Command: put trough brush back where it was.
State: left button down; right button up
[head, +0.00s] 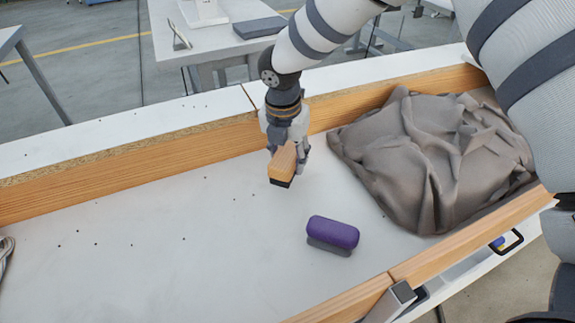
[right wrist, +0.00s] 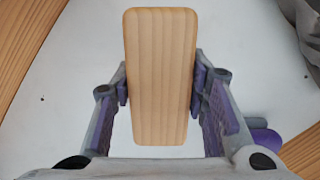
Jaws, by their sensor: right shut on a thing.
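The trough brush (head: 284,162) has a light wooden block with dark bristles on its underside. My right gripper (head: 287,150) is shut on it and holds it above the white trough floor (head: 190,215), near the far wooden wall. In the right wrist view, the brush's wooden top (right wrist: 161,75) sits between the two purple-padded fingers of the right gripper (right wrist: 162,85), which touch its long sides. The bristles are hidden in that view. My left gripper is not in view.
A crumpled grey cloth (head: 430,155) fills the right end. Wooden walls (head: 120,170) border the trough. Small dark specks dot the floor; the left and middle are mostly clear.

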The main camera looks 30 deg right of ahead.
aim_at(287, 153)
jog(key=shift+w+d+f, duration=0.2)
jog(key=shift+d+f, duration=0.05)
jog(key=shift+f, duration=0.1)
jog(key=shift+w+d+f, duration=0.1)
jog(key=shift+w+f, duration=0.05)
jog(key=shift+f, duration=1.6)
jog(key=o, duration=1.2)
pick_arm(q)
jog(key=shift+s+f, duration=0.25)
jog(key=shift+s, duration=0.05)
pick_arm(e)
jog(key=shift+r, duration=0.35)
jog(key=r, duration=0.4)
jog(key=a+r, duration=0.1)
jog(key=r, duration=0.2)
jog(key=s+r, duration=0.1)
jog(key=r, duration=0.3)
jog(key=shift+s+a+r+p, duration=0.1)
jog(key=shift+a+r+p, duration=0.05)
jog(key=shift+r+p, duration=0.2)
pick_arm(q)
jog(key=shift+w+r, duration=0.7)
pick_arm(e)
jog(key=shift+f, duration=0.1)
